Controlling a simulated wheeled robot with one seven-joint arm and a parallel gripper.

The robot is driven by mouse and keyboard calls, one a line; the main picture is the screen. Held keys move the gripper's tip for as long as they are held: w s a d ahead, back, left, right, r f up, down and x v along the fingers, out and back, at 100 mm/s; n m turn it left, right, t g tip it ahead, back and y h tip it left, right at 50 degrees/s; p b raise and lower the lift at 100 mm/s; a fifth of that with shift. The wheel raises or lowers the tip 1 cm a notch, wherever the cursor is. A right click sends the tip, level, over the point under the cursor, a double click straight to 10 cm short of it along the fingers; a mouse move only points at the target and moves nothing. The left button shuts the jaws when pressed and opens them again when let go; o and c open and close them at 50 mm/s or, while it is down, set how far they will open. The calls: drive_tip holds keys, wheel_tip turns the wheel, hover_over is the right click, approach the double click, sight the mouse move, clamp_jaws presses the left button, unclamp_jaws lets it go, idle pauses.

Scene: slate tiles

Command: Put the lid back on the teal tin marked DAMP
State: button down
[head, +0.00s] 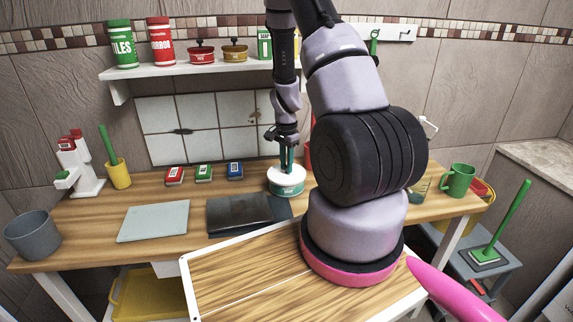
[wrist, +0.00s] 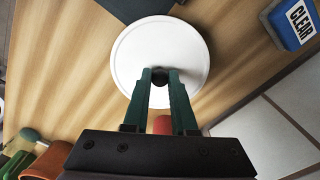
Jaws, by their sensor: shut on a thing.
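The teal tin (head: 287,190) stands on the wooden worktop near the wall, in front of the white tiles. Its label is too small to read. The round white lid (head: 280,174) is at the top of the tin; I cannot tell whether it rests on the rim or hovers just above it. In the wrist view the lid (wrist: 135,58) shows from above as a white disc and hides the tin. My gripper (head: 286,167) points down over the lid. In the wrist view my gripper (wrist: 160,76) is shut on the lid's small dark knob.
A dark mat (head: 235,215) lies in front and left of the tin. Red (head: 175,176), green (head: 204,173) and blue (head: 235,171) boxes stand to its left. A pale board (head: 153,222) lies further left. A shelf (head: 200,68) with tins hangs above.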

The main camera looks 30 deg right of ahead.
idle(0.4)
drive_tip(key=shift+c, duration=0.8)
unclamp_jaws()
drive_tip(key=shift+r, duration=3.45)
clamp_jaws()
